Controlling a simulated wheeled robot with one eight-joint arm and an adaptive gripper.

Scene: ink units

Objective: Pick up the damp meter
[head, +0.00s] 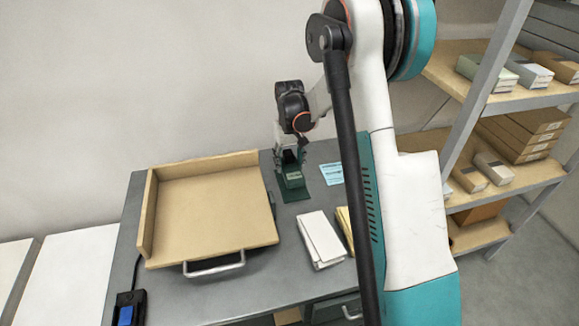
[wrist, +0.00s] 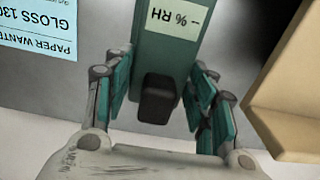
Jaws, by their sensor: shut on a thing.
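The damp meter (head: 293,180) is a dark green device with a pale label, at the back of the grey table, right of the wooden tray. In the wrist view, the damp meter (wrist: 168,52) shows a label reading "% RH" and a black block at its near end. My gripper (head: 287,153) reaches down onto it from above and behind. In the wrist view, the teal finger pads of my gripper (wrist: 163,92) stand on either side of it, shut on it. Whether the meter touches the table is hard to tell.
The wooden tray (head: 150,215) with a metal handle fills the table's left side. A pale blue paper note (head: 331,173) lies right of the meter. A white box (head: 320,240) lies nearer the front. A blue-and-black device (head: 127,312) sits at the front left. Shelves (head: 500,190) stand at right.

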